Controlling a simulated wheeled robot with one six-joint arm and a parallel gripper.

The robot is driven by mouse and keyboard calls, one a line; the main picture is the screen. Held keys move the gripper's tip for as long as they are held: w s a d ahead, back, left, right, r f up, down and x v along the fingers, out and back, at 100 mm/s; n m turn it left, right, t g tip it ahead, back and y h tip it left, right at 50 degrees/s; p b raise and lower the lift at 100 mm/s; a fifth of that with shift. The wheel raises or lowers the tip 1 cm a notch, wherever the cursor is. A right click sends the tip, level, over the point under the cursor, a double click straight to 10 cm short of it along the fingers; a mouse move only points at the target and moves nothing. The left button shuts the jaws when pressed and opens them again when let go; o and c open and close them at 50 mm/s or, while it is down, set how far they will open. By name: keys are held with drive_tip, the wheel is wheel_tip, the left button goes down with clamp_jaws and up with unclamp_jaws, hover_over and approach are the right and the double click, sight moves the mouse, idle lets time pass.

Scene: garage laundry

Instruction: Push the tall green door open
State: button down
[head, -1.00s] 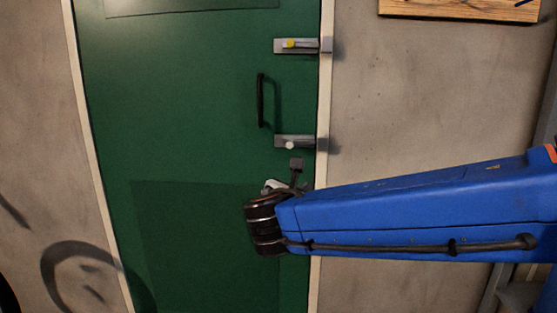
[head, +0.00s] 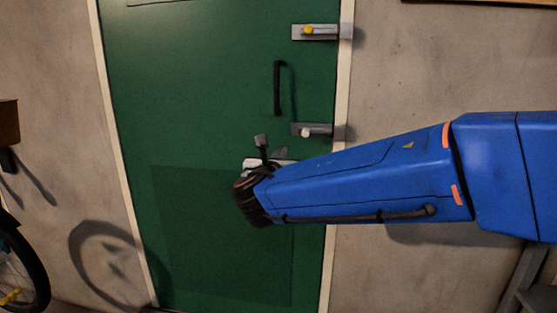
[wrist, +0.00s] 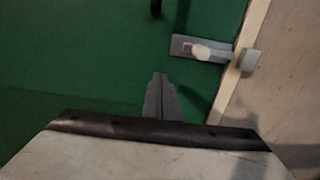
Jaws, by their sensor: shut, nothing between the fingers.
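The tall green door (head: 200,120) stands in its pale frame in the head view and looks shut. It has a black pull handle (head: 279,88). An upper bolt with a yellow knob (head: 309,30) and a lower bolt with a white knob (head: 305,131) sit at its right edge, both reaching the frame. In the wrist view the lower bolt (wrist: 200,49) is at upper right. My gripper (wrist: 160,88) is shut and empty, below and left of that bolt, in front of the door. In the head view my arm partly hides it. I cannot tell whether it touches the door.
Bare grey wall (head: 440,70) flanks the door on both sides. A bicycle wheel (head: 20,265) shows at the lower left, below a brown box-like thing (head: 8,122) at the left edge. A grey metal frame (head: 525,285) stands at the lower right.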

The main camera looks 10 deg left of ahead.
sight(286, 144)
drive_tip(key=shift+w+d, duration=0.1)
drive_tip(key=shift+w, duration=2.9)
drive_tip(key=shift+w, duration=0.1)
